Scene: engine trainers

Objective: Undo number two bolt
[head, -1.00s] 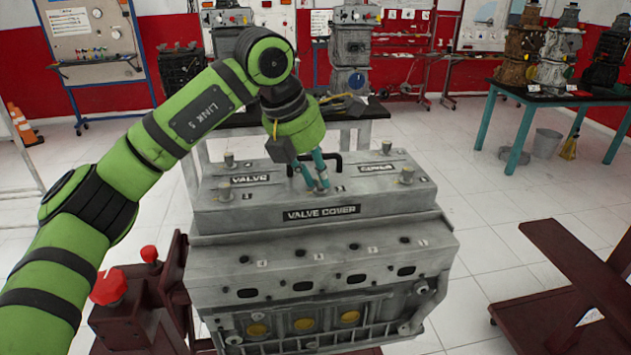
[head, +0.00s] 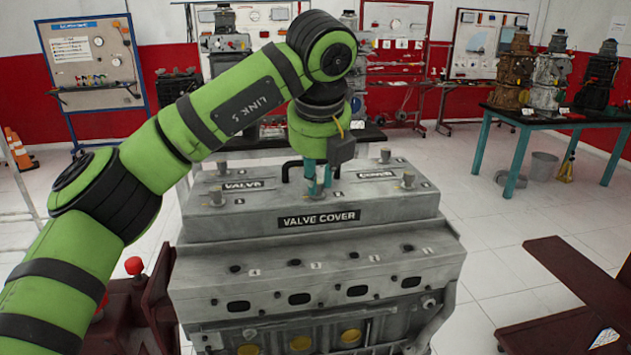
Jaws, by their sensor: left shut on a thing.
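The grey valve cover (head: 370,211) sits on top of the engine block, with a "VALVE COVER" plate on its front. My left gripper (head: 318,187) comes down from above, with its teal fingers shut on the front middle bolt (head: 316,195). The fingers hide most of this bolt, and I cannot read its number. Other bolts stand upright in the cover: front left (head: 216,196), back left (head: 222,168), front right (head: 408,180) and back right (head: 385,156). My right gripper is not in view.
A dark red stand (head: 575,275) is at the right. A table with engine parts (head: 545,120) stands at the back right. White floor lies between.

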